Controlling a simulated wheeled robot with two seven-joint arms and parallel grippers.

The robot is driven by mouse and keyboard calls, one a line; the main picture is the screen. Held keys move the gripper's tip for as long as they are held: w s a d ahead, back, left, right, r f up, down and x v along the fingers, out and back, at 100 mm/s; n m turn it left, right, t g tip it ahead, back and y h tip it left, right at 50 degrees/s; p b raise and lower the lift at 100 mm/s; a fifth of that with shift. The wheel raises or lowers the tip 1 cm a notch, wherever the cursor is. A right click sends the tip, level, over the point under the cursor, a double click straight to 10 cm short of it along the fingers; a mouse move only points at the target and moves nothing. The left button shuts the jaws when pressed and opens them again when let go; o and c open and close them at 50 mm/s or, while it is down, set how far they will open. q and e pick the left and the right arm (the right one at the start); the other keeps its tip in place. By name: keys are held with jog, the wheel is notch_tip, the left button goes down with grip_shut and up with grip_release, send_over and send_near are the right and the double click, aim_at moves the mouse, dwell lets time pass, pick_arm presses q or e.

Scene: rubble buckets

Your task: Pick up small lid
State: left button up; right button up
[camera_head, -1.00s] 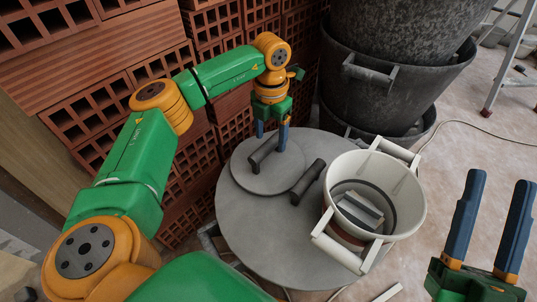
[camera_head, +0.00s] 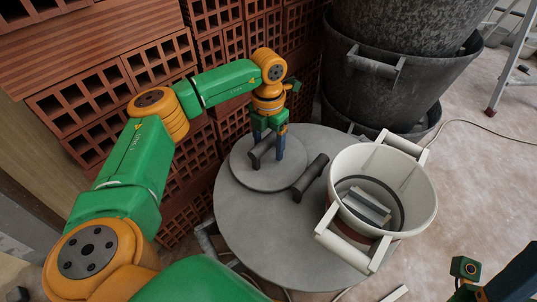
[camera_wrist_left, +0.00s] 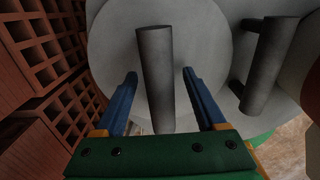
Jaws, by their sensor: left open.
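The small lid (camera_head: 262,178) is a round grey disc with a dark bar handle (camera_head: 262,150). It lies on a larger round grey lid (camera_head: 250,235), which has its own dark handle (camera_head: 311,177). My left gripper (camera_head: 268,160) is open at the small lid's handle. In the left wrist view, the fingers of the left gripper (camera_wrist_left: 160,76) stand on either side of the small lid's handle (camera_wrist_left: 155,65), with gaps visible on both sides. My right gripper (camera_head: 495,285) is partly cut off at the lower right, and its finger opening is unclear.
A white bucket (camera_head: 345,170) with pale handles and rubble inside stands on the right of the large lid. Stacked dark buckets (camera_head: 385,105) stand behind. Brick stacks (camera_head: 120,85) rise close on the left and behind my left arm. Open floor lies at the right.

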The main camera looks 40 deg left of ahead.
pick_arm(q)
jog(key=shift+f, duration=0.15)
grip_shut()
dwell(0.4)
